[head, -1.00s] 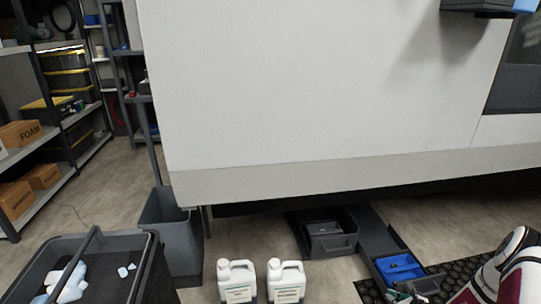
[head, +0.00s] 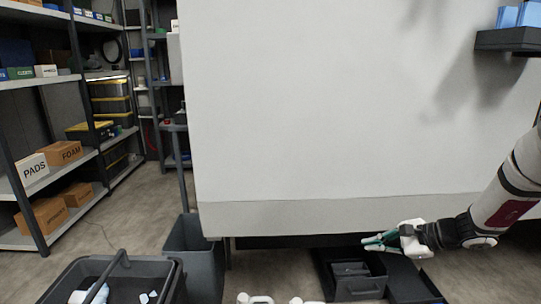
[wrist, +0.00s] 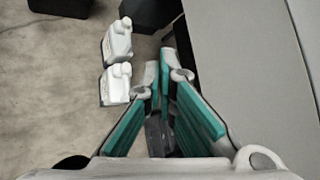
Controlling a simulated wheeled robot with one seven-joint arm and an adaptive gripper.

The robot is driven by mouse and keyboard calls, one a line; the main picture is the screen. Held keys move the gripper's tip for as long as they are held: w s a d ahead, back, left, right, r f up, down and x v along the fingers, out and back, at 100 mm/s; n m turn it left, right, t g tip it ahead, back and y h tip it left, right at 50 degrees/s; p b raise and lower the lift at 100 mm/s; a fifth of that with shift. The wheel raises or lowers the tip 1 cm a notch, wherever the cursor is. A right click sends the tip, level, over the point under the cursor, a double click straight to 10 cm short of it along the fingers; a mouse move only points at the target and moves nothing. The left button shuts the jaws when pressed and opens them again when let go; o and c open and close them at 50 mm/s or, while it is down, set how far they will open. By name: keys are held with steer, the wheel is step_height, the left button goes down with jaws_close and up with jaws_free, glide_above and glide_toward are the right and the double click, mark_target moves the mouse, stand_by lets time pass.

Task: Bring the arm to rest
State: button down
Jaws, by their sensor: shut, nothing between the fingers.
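My gripper (head: 368,243) has teal finger pads and a white body. In the head view it reaches in from the right, at the lower edge of the big white panel. It is shut and holds nothing. In the wrist view its two teal fingers (wrist: 165,68) run close together toward their tips, over the floor beside a grey surface (wrist: 238,70). My arm extends to the right of it, bent upward.
A dark bin (head: 357,288) lies below my gripper. Two white jugs (wrist: 117,42) (wrist: 116,86) stand on the floor. The white panel (head: 330,110) fills the middle. A tall grey bin (head: 197,262) and dark cart (head: 62,285) stand left. A small dark shelf (head: 505,40) juts out upper right.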

steer(key=s+a+r+n+g+h, duration=0.1)
steer(key=s+a+r+n+g, duration=0.2)
steer(key=s+a+r+n, duration=0.5)
steer(key=s+a+r+n+g+h, duration=0.1)
steer(key=s+a+r+n+g, duration=0.15)
steer(key=s+a+r, duration=0.75)
steer(key=s+d+f+n+h, duration=0.1)
steer(key=s+d+n+h, duration=0.25)
steer(key=s, duration=0.95)
steer(key=s+d+f+n+h, duration=0.25)
steer(key=s+d, duration=0.25)
steer(key=s, duration=0.7)
step_height(320, 180, up, 29)
steer(key=d+t+h+p, duration=0.1)
steer(key=t+p, duration=0.2)
steer(key=p, duration=2.3)
steer(key=shift+f, duration=0.2)
steer(key=shift+w, duration=0.1)
